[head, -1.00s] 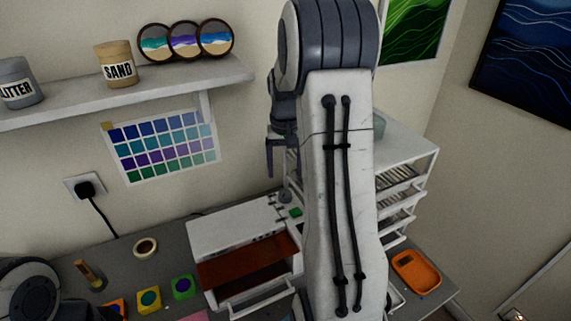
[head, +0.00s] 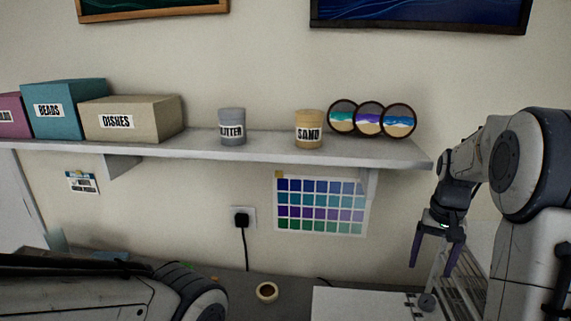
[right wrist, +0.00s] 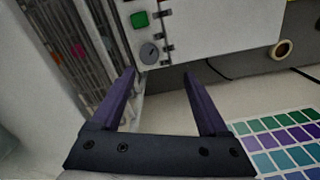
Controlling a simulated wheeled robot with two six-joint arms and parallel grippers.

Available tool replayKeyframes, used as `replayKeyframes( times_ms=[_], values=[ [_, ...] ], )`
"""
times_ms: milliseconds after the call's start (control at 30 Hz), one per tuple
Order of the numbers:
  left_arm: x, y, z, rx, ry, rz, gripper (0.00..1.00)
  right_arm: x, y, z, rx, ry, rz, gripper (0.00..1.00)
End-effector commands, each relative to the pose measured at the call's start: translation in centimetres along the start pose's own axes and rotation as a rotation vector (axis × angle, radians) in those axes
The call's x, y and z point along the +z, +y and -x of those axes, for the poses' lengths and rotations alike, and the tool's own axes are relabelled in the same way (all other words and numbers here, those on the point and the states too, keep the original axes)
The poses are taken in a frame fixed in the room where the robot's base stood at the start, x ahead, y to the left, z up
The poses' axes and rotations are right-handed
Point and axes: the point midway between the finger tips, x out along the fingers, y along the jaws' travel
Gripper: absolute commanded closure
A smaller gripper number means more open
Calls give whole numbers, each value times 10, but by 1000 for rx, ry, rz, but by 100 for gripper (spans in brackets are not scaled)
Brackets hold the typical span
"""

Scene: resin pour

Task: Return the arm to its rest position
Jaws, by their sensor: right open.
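My right gripper (head: 436,262) is at the right of the head view, its two purple fingers pointing down and spread apart with nothing between them. In the right wrist view the same open gripper (right wrist: 160,82) shows its fingers empty. It hangs in front of the wall, beside the white rack and near the white box with the green button (right wrist: 139,19). My left arm crosses the lower left of the head view; its gripper is out of the frame.
A wall shelf (head: 250,148) holds a dishes box (head: 140,125), a beads box (head: 65,118), a sand jar (head: 308,137), a litter jar (head: 232,133) and round coasters (head: 370,119). A colour chart (head: 321,233) is below. A tape roll (head: 266,291) and white box (head: 360,304) are on the bench.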

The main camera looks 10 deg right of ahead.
Motion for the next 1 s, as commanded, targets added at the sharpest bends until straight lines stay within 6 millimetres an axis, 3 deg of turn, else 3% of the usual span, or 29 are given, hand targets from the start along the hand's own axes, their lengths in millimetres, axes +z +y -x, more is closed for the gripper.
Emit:
replayKeyframes(
  times_ms=[67,200,300,400,500,600,700,800,1000],
  values=[
    [0,0,-5,0,0,0,50,20,-36,-1,-7,3,95,22],
    [1,-1,-14,0,0,-1,50,87,-112,-6,-25,9,341,22],
    [1,-1,-19,0,0,-1,50,146,-151,-13,-40,11,523,22],
    [1,-2,-25,0,0,-1,50,207,-173,-22,-55,11,702,22],
    [2,-2,-30,0,0,-1,50,264,-180,-33,-69,9,873,22],
    [2,-2,-34,0,0,-2,50,309,-175,-43,-82,6,1015,22],
    [2,-3,-36,0,0,-2,50,339,-167,-52,-89,2,1115,22],
    [2,-3,-37,0,0,-2,50,354,-160,-57,-94,0,1173,22],
    [2,-3,-37,0,0,-2,50,360,-157,-59,-96,-2,1197,22]
  ],
)
